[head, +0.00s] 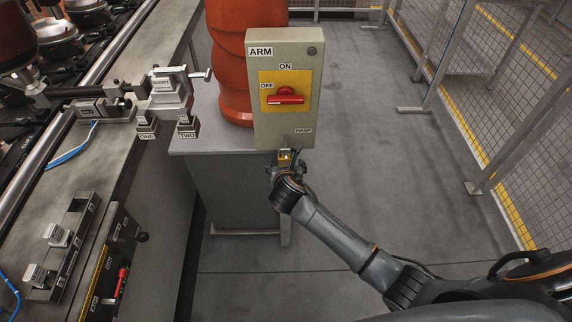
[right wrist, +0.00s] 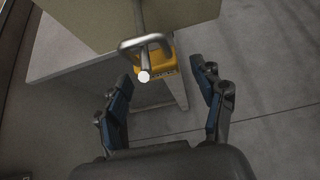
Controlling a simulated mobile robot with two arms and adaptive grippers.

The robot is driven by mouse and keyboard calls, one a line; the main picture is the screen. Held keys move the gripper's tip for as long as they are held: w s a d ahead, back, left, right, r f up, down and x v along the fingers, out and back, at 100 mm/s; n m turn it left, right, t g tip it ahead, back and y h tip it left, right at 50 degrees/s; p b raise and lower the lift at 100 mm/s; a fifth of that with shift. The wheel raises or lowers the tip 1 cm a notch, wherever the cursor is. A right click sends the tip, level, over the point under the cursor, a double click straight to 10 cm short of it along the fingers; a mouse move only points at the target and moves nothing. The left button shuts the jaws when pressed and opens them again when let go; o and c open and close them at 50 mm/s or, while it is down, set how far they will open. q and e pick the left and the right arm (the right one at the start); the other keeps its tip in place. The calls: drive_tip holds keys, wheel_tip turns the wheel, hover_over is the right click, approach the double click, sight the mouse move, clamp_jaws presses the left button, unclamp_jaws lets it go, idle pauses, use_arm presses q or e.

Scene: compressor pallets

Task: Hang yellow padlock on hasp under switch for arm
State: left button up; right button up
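The yellow padlock (head: 284,155) is at the bottom edge of the ARM switch box (head: 259,125), below the HASP label. In the right wrist view the padlock (right wrist: 160,69) hangs with its metal shackle looped around the hasp rod (right wrist: 144,60), whose pale round end faces the camera. My right gripper (right wrist: 163,76) is open, its fingers on either side of the padlock with visible gaps. In the head view the right gripper (head: 285,165) is just under the box and partly hides the padlock. The red switch handle (head: 286,98) lies horizontal, by OFF. My left gripper is not in view.
The box stands at the edge of a grey pedestal (head: 225,144), in front of an orange column (head: 230,60). A workbench (head: 100,165) with fixtures ONE and TWO is left. Mesh fencing (head: 500,100) stands right. The floor between is clear.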

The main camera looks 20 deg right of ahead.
drive_tip(key=shift+s, duration=0.1)
drive_tip(key=v, duration=1.2)
drive_tip(key=s+d+f+m+g+y, duration=0.15)
drive_tip(key=s+f+m, duration=0.3)
drive_tip(key=f, duration=0.65)
drive_tip(key=s+d+f+m+g, duration=0.25)
drive_tip(key=s+f+m, duration=0.2)
drive_tip(key=f, duration=0.55)
drive_tip(key=s+d+f+m+g, duration=0.15)
drive_tip(key=s+f+m, duration=0.3)
drive_tip(key=f, duration=0.65)
drive_tip(key=s+d+f+m+g, duration=0.1)
drive_tip(key=s+f+m, duration=0.4)
drive_tip(key=s, duration=0.4)
drive_tip(key=s+d+f+m+g+y, duration=0.1)
drive_tip(key=s+f+m, duration=0.4)
drive_tip(key=s, duration=0.5)
drive_tip(key=s+d+f+m+g, duration=0.1)
drive_tip(key=s+f+m+g, duration=0.1)
drive_tip(key=s+f+m, duration=0.3)
drive_tip(key=s+m, duration=0.2)
drive_tip(key=s, duration=0.2)
drive_tip(key=shift+s, duration=0.4)
